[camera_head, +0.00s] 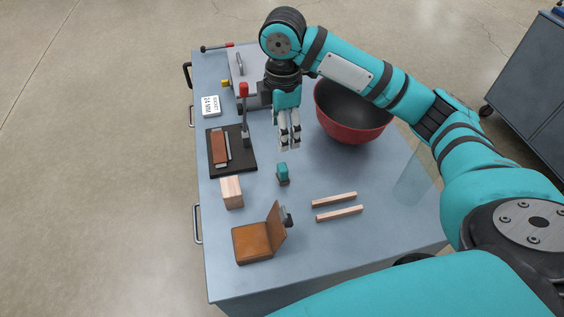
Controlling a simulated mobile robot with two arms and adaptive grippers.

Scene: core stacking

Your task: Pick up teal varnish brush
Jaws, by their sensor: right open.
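The teal varnish brush (282,171) is a small block-like thing with a teal upper part and a dark lower part. It stands on the grey-blue table top (300,245) near the middle. My right gripper (290,148) comes in from the right and points downward just behind the brush. Its pale fingers are apart and nothing shows between them; they look clear of the brush. My left gripper is not in the picture.
A red bowl (352,132) stands right of my gripper. Left of the brush are a wooden block (231,192) and a dark board (240,166). A brown angled piece (251,242) and two wooden strips (335,200) lie in front. Table between them is clear.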

